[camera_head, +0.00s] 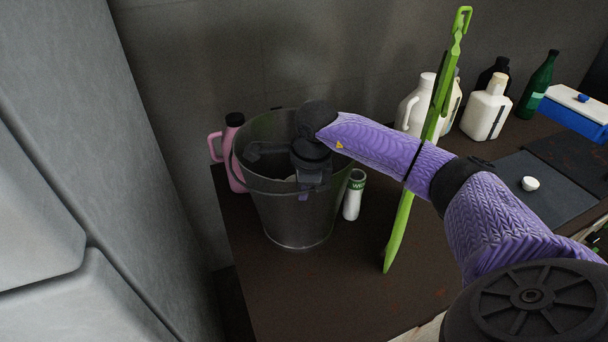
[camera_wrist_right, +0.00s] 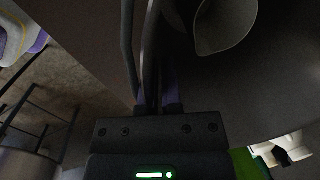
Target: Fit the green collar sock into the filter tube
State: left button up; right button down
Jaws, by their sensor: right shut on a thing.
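A white tube-shaped thing with a green band at its top (camera_head: 354,195) stands on the dark counter, just right of a grey metal bucket (camera_head: 290,225). I cannot tell if that band is the green collar. I cannot make out the filter tube for certain. My right gripper (camera_head: 304,196) points down at the bucket's front upper side, its fingers shut on a thin dark part that looks like the bucket's handle. In the right wrist view the fingers (camera_wrist_right: 156,95) close around this dark strip. A pale rounded rim (camera_wrist_right: 225,28) shows beyond them, unclear. My left gripper is out of view.
A pink jug (camera_head: 234,150) stands behind the bucket's left. White jugs (camera_head: 487,108), a green bottle (camera_head: 537,85) and a blue box (camera_head: 572,112) stand at the back right. The counter front is clear.

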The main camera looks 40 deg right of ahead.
jog(key=shift+r, duration=0.15)
jog(key=c, duration=0.8)
grip_release()
